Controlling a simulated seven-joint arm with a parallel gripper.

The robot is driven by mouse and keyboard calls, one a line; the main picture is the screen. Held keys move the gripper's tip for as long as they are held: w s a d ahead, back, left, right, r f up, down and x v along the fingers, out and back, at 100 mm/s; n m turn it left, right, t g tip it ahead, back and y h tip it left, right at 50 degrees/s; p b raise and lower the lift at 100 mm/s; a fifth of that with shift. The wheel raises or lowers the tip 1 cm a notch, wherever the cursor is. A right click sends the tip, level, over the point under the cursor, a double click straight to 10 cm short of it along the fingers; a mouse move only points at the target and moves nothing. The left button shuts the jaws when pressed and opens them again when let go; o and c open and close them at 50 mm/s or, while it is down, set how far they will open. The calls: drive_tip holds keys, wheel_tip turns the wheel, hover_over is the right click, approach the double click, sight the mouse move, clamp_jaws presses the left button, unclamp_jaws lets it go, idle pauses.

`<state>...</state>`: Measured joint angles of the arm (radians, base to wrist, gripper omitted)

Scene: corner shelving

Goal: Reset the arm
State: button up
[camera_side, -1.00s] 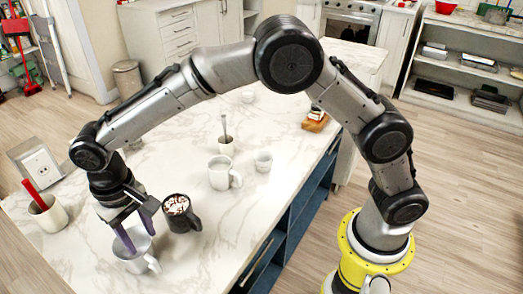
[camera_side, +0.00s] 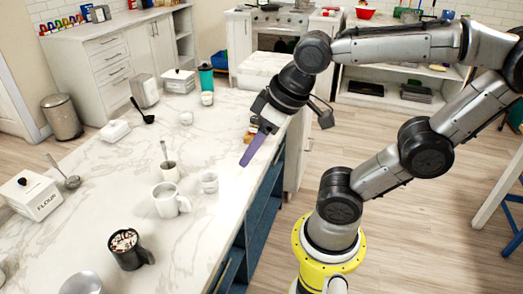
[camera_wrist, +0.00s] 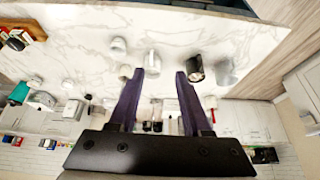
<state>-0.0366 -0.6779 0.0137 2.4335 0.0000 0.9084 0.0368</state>
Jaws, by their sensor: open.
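My gripper (camera_side: 258,146) hangs above the right edge of the marble counter in the side view, its purple fingers pointing down. In the wrist view my gripper (camera_wrist: 165,72) shows two fingers spread apart with nothing held between them. A dark mug with a cocoa topping (camera_side: 125,249) stands on the counter at lower left; it also shows in the wrist view (camera_wrist: 194,69). A white cup (camera_side: 82,285) is cut off by the bottom edge. A white mug (camera_side: 170,200) stands upright farther back. My gripper is clear of all the mugs.
The marble counter (camera_side: 110,185) also holds a small cup (camera_side: 209,182), a cup with a spoon (camera_side: 169,170), a flour box (camera_side: 32,194) and a teal tumbler (camera_side: 206,76). A small brown item (camera_side: 251,133) is partly hidden behind my gripper.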

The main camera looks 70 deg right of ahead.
drive_tip(key=shift+s+d+f, duration=0.2)
drive_tip(key=shift+s+f, duration=0.05)
drive_tip(key=shift+s, duration=0.2)
drive_tip(key=shift+s+d+f, duration=0.15)
drive_tip(key=shift+s+f, duration=0.05)
drive_tip(key=shift+s, duration=0.25)
